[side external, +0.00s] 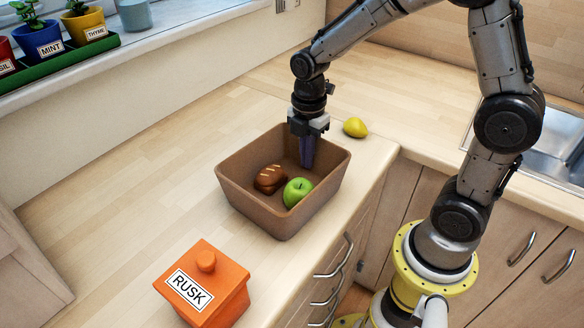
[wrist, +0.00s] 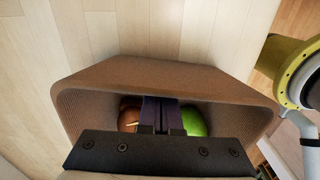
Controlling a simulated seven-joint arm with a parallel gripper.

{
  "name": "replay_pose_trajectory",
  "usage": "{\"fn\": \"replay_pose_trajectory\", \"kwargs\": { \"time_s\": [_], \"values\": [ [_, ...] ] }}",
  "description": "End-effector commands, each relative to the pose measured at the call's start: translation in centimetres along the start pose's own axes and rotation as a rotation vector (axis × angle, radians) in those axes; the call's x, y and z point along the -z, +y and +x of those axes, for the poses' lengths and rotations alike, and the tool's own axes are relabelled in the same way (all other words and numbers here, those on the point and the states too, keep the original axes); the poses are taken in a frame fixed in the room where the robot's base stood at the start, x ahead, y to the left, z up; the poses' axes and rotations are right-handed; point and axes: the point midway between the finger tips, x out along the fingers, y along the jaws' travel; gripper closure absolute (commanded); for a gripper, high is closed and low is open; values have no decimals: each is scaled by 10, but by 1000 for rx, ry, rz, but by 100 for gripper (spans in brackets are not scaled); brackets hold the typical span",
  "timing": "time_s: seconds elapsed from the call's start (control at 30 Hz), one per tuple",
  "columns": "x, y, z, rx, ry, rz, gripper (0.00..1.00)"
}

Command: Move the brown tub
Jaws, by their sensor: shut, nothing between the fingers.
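The brown tub (side external: 283,222) stands upright on the wooden worktop, near its front edge. A brown bread loaf (side external: 268,179) and a green apple (side external: 298,192) lie inside it. My gripper (side external: 307,164) points down into the tub by its far right wall, with the dark purple fingers together and nothing held. I cannot tell whether they touch the wall. In the wrist view the tub (wrist: 160,72) surrounds the closed fingers (wrist: 160,101), and the loaf (wrist: 129,117) and apple (wrist: 192,119) show partly on either side of them.
An orange box labelled RUSK (side external: 206,284) stands at the front left of the worktop. A yellow lemon (side external: 355,127) lies just beyond the tub. Labelled herb pots stand in a green tray (side external: 60,62) on the windowsill. A sink (side external: 545,140) is at the right. The worktop left of the tub is clear.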

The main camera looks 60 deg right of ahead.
Motion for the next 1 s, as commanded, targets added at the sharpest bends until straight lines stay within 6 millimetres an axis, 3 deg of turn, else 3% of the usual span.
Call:
{"fn": "replay_pose_trajectory", "kwargs": {
  "time_s": [0.1, 0.3, 0.77, 1.0],
  "values": [
    [-24, 0, 0, 0, -1, 6, 100],
    [-40, -1, 0, 1, 0, 1, 100],
    [-40, 0, -4, -2, -1, -1, 100],
    [-40, 1, -41, -6, -1, -1, 100]
  ]
}}
